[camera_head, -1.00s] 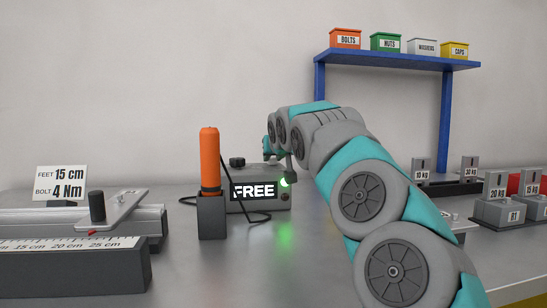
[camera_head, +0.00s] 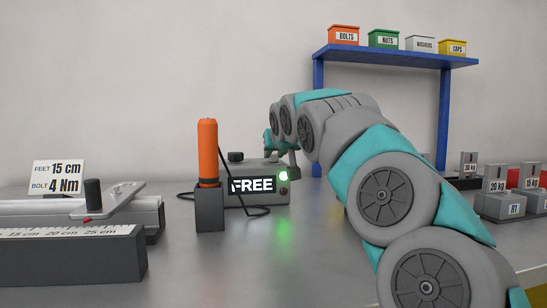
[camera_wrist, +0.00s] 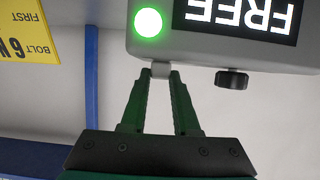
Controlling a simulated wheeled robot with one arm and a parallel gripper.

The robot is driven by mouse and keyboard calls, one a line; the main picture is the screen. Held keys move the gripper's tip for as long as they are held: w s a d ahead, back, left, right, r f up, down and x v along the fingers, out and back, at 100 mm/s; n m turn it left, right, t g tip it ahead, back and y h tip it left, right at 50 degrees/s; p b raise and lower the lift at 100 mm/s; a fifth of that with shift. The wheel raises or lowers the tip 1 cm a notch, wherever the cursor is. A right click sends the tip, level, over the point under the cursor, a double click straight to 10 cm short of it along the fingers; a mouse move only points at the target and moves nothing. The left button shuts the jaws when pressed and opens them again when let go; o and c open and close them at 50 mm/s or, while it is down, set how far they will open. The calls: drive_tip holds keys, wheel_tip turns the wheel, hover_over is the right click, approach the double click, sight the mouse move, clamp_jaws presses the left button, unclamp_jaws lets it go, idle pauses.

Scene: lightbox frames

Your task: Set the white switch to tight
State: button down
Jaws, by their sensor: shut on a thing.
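A grey control box (camera_head: 240,208) stands on the bench with a lit display (camera_head: 252,185) reading FREE and a glowing green lamp (camera_head: 283,176). In the wrist view the box (camera_wrist: 240,55) is upside down, with the lamp (camera_wrist: 148,22) beside the display (camera_wrist: 240,14). The small white switch (camera_wrist: 161,68) sticks out from the box edge near the lamp. My gripper (camera_wrist: 161,77) is shut on it, with the tips converging at the switch. The fingers partly hide it. In the head view my arm bends over to the box, and the switch cannot be made out.
A black knob (camera_wrist: 232,79) sits on the box beside the switch. An orange-handled tool (camera_head: 208,150) stands in a dark holder (camera_head: 210,210) in front of the box, with a cable behind. A ruler fixture (camera_head: 75,255) is at left, weights (camera_head: 497,195) at right. A blue shelf (camera_head: 395,57) stands behind.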

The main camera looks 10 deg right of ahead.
drive_tip(key=c, duration=0.6)
unclamp_jaws()
drive_tip(key=shift+c, duration=0.2)
drive_tip(key=v, duration=0.7)
drive_tip(key=shift+s, duration=0.35)
drive_tip(key=shift+r, duration=0.2)
